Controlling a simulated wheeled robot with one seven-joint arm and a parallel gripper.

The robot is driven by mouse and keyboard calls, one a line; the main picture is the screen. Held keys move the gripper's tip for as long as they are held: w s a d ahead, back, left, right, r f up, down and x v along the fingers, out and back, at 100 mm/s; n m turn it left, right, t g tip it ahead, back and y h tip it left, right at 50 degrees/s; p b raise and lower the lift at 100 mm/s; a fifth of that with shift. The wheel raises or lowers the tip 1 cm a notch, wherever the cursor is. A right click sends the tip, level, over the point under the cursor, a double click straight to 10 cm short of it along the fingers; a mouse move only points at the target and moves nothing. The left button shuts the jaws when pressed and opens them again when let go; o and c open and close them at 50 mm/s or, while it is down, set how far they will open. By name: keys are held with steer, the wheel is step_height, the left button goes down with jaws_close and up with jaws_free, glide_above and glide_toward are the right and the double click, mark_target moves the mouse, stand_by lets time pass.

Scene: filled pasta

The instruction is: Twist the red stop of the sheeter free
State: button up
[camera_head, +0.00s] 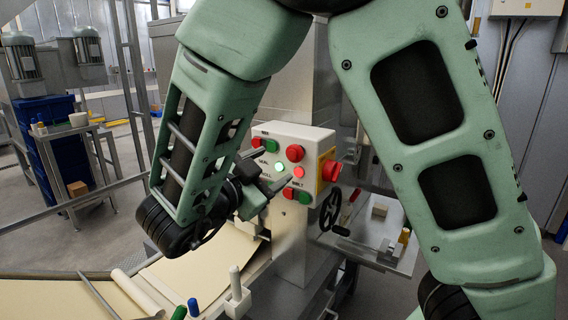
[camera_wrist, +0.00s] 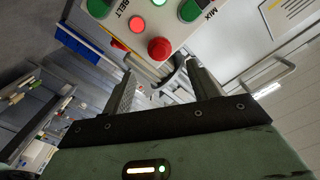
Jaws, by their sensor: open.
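The control box (camera_head: 290,144) has a large red mushroom stop (camera_head: 331,170) on a yellow plate on its right side. A smaller red mushroom button (camera_head: 295,152) is on its front face, above a lit red lamp; it also shows in the wrist view (camera_wrist: 160,49). Part of a red knob (camera_wrist: 118,44) shows at the panel edge there, likely the side stop. Which red button the task means is not marked legibly. My gripper (camera_head: 277,165) is open and empty in front of the panel's face, left of the side stop. In the wrist view, its fingers (camera_wrist: 162,82) point toward the panel, touching no button visibly.
Green and red push buttons (camera_head: 305,197) surround the lamps. A black handwheel (camera_head: 330,209) is below the side stop. A dough sheet (camera_head: 210,256) lies on the belt at lower left. Blue- and white-topped pegs (camera_head: 234,280) stand at the front. A side shelf (camera_head: 385,245) is at right.

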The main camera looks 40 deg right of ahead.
steer(key=b+v, duration=0.1)
steer(key=v, duration=0.8)
steer(key=shift+a, duration=0.1)
